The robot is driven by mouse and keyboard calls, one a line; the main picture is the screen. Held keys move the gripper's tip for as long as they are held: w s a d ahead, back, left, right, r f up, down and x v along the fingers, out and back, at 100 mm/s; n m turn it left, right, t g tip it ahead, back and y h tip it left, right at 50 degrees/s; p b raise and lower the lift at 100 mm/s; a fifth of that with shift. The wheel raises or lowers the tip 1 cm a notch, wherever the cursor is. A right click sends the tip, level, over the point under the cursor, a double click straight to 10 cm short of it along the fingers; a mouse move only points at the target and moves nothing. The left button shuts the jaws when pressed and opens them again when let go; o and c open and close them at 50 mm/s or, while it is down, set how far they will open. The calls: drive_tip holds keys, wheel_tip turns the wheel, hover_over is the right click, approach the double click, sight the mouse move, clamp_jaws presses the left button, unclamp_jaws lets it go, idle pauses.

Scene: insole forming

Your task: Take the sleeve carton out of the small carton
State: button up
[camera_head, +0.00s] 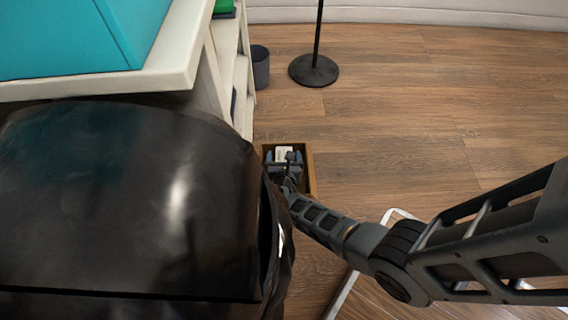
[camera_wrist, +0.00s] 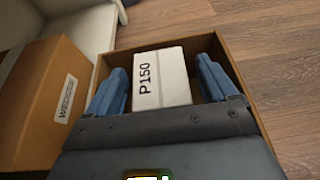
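The small carton (camera_wrist: 228,58) is an open-topped brown box on the floor; it also shows in the head view (camera_head: 308,170). The sleeve carton (camera_wrist: 160,75) is a white box marked "P150" inside it, seen in the head view as a small white patch (camera_head: 284,153). My gripper (camera_wrist: 163,72) reaches down over the small carton. Its two blue fingers stand apart, one on each side of the sleeve carton, with narrow gaps visible beside it. The gripper body hides the near part of both cartons.
A second, closed brown carton (camera_wrist: 38,100) with a white label stands just left in the wrist view. A white shelf unit (camera_head: 228,70) and a large black glossy object (camera_head: 130,200) stand left. A stand base (camera_head: 313,70) and a grey bin (camera_head: 260,67) are farther back.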

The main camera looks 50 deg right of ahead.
drive_tip(key=c, duration=1.1)
drive_tip(key=shift+r, duration=0.15)
